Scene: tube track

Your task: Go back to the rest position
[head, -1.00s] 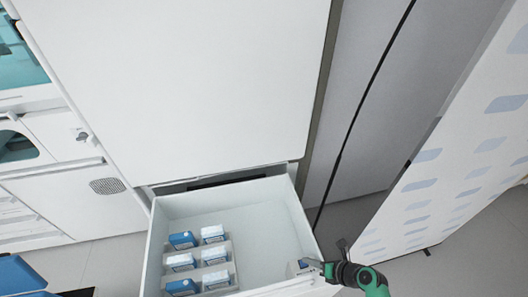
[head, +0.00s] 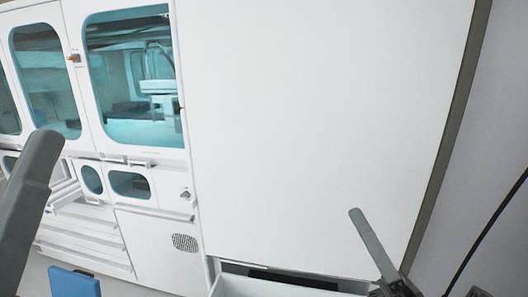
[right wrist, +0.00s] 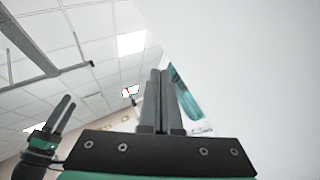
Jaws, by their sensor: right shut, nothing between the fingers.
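My right gripper (head: 356,212) is at the lower right of the head view, raised in front of the large white cabinet front and above the open drawer. Its fingers are shut together with nothing between them, as the right wrist view (right wrist: 158,78) also shows. A grey part at the left edge of the head view looks like my left gripper (head: 30,190), very close to the camera. A gripper with two close prongs, my left one, shows at the left of the right wrist view (right wrist: 62,112). Whether it is open or shut is unclear.
The white drawer (head: 285,288) stands open at the bottom; its contents are out of view. A machine with teal windows (head: 132,75) is at the left, with a blue object (head: 74,283) below. A black cable (head: 490,225) hangs at the right.

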